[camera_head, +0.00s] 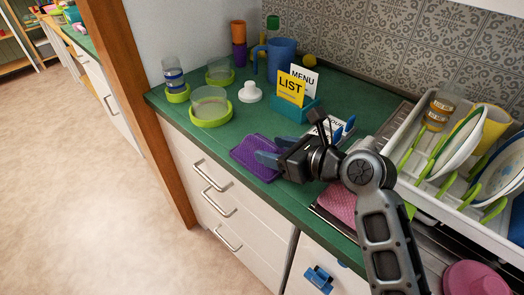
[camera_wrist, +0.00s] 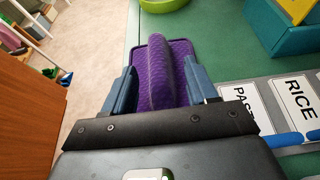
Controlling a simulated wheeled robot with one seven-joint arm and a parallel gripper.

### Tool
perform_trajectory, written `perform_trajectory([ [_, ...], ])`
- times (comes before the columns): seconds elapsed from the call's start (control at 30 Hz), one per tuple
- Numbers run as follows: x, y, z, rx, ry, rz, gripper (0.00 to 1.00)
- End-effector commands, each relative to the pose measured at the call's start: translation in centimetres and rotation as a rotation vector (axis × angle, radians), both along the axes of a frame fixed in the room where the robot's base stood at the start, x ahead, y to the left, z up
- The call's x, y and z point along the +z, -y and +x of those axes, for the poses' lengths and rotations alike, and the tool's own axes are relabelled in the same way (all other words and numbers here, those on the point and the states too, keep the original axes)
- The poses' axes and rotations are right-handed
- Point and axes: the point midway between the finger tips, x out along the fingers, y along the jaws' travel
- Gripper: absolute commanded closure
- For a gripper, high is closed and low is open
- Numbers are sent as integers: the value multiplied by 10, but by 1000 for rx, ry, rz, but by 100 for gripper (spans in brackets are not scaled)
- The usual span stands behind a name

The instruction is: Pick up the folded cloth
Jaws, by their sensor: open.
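A purple folded cloth (camera_head: 246,152) lies on the green counter near its front edge. It has a raised, rounded ridge along it in the wrist view (camera_wrist: 155,78). My gripper (camera_head: 266,160) is over the cloth in the head view, its blue fingers spread. In the wrist view, my open gripper (camera_wrist: 160,85) has one finger to each side of the cloth's ridge. I cannot tell whether the fingers touch the cloth. Part of the cloth is hidden behind my gripper.
A green-rimmed bowl (camera_head: 210,109) and a white lid-like piece (camera_head: 250,93) stand behind the cloth. A teal holder (camera_head: 291,112) carries LIST and MENU cards. A dish rack (camera_head: 411,160) and a pink cloth (camera_head: 338,202) are to the right. The counter's front edge is close.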

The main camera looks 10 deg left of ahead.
Motion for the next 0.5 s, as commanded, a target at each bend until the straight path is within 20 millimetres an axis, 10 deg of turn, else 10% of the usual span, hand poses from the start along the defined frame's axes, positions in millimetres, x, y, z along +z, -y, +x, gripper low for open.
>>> perform_trajectory([
  [0.5,-14,-33,24,0,0,-1,43],
])
